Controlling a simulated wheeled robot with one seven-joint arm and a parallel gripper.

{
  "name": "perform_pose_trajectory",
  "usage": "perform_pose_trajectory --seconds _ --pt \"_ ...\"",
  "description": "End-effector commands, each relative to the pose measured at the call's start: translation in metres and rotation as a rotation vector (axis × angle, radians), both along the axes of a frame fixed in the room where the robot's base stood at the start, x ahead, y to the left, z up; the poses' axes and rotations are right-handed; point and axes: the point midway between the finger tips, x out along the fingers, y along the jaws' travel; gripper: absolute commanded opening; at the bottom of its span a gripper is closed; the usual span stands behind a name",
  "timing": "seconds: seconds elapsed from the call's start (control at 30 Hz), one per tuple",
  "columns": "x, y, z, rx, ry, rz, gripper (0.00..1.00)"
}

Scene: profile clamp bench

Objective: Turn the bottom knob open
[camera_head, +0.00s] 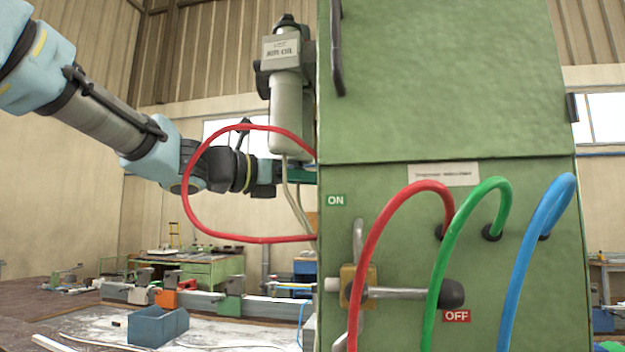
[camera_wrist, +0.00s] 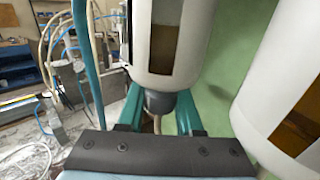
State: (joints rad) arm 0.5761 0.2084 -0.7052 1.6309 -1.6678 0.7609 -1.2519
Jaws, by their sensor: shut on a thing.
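A white filter unit (camera_head: 287,105) with a label hangs beside the green cabinet in the head view. In the wrist view, its white bowl (camera_wrist: 160,62) with a brown window stands above my gripper. The bottom knob (camera_wrist: 168,101) is a dark grey piece under that bowl. My gripper (camera_wrist: 158,112) has its teal fingers on either side of the knob and is shut on it. In the head view, my gripper (camera_head: 296,172) reaches in from the left, below the bowl. Its fingertips and the knob are not clear there.
The green cabinet (camera_head: 450,90) fills the right side. Red (camera_head: 365,260), green (camera_head: 440,260) and blue (camera_head: 520,265) hoses arch in front. A valve lever (camera_head: 405,293) points toward OFF. A second white bowl (camera_wrist: 285,85) is close on the right. A red hose loop (camera_head: 188,190) passes near my wrist.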

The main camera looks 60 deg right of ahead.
Motion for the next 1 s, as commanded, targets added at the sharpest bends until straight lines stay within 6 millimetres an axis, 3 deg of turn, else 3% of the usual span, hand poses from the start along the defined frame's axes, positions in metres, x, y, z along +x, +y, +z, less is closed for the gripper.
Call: perform_pose_trajectory --seconds 0.47,1.0 --pt "-0.002 0.001 0.004 0.001 0.003 -0.126 0.00" --pt "-0.012 0.011 0.007 0.000 0.005 -0.615 0.00"
